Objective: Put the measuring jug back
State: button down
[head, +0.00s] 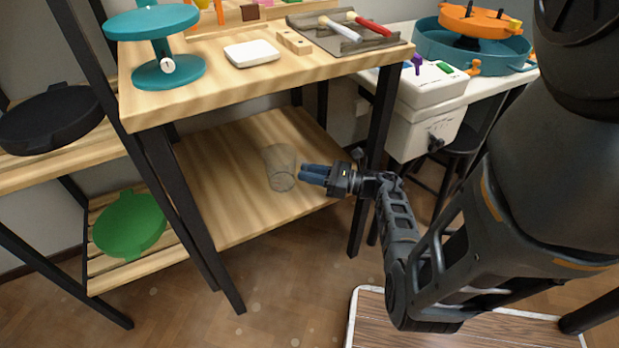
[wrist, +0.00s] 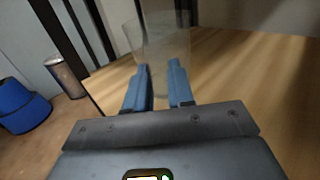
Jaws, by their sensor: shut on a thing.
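The measuring jug (head: 280,168) is a clear, see-through vessel at the lower shelf (head: 222,190) of the wooden bench, near its right part. It looks upright or slightly tilted; I cannot tell whether its base touches the shelf. My gripper (head: 304,173) reaches in from the right, with its blue fingers at the jug's side. In the wrist view the jug (wrist: 160,40) stands at the blue fingertips of my gripper (wrist: 159,67), which are shut on it. Its clear wall makes the exact contact hard to see.
The bench top (head: 160,105) is above, with a teal stand (head: 168,72), a white block (head: 251,53) and a tool tray (head: 340,38). A black bench leg (head: 375,150) is close to my arm. The lower shelf is otherwise bare. A green basin (head: 130,222) is at left.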

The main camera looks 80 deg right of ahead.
jog(key=shift+f, duration=0.4)
jog(key=shift+f, duration=0.2)
jog(key=c, duration=1)
grip_release()
jog(key=shift+r, duration=0.1)
jog(key=shift+r, duration=0.2)
jog(key=s, duration=1.2)
jog(key=shift+a+f+b, duration=0.25)
jog(key=shift+f+b, duration=0.05)
